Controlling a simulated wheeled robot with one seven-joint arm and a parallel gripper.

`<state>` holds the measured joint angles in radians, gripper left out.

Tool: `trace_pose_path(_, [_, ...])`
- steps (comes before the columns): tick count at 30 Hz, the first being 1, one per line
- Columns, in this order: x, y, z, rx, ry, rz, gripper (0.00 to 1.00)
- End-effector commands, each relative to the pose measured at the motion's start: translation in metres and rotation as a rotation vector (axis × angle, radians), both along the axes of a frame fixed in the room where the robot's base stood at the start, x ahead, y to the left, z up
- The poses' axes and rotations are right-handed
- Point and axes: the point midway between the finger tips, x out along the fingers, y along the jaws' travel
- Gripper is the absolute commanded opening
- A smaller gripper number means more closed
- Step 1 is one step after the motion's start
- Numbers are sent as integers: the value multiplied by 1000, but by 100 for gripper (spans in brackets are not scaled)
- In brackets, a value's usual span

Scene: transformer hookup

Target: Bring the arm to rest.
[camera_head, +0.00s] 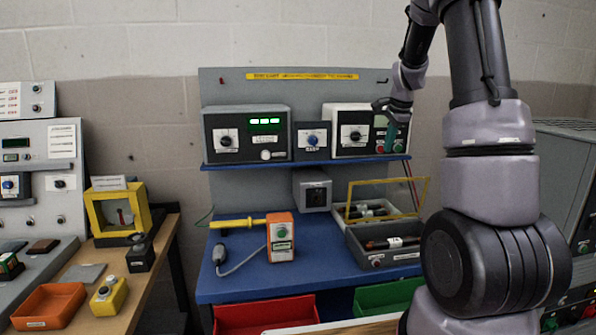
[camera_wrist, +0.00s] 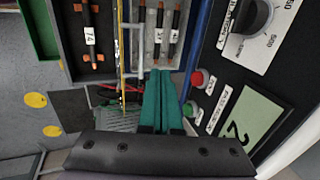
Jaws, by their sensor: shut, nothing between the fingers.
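My gripper (camera_head: 391,137) hangs at the front of the right-hand shelf instrument (camera_head: 343,116), near its display and its red and green buttons. Its teal fingers also show in the wrist view (camera_wrist: 159,85), closed together with nothing between them. In the wrist view the instrument's red button (camera_wrist: 197,79) and green button (camera_wrist: 190,108) lie just right of the fingers. I cannot tell whether the fingers touch the panel. My arm is bent, coming down from the top right of the head view.
The blue shelf (camera_head: 306,162) runs under the instruments. Below, on the blue bench (camera_head: 325,262), stand an orange box (camera_head: 281,237), a yellow-handled probe (camera_head: 237,223) and grey trays with fuse-like rods (camera_head: 393,243). A yellow frame (camera_head: 428,193) rises over the trays. Red (camera_head: 265,315) and green bins (camera_head: 388,296) sit in front.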

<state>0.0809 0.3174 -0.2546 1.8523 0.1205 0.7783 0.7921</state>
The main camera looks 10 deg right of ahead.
Motion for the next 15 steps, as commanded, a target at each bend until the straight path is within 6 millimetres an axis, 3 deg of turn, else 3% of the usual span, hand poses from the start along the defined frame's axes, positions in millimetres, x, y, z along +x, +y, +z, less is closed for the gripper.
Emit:
trace_pose_path(5, [-32,31,43,-12,-51,128,0])
trace_pose_path(9, [-83,70,86,-47,-113,308,0])
trace_pose_path(15, [-165,119,126,-132,-200,573,0])
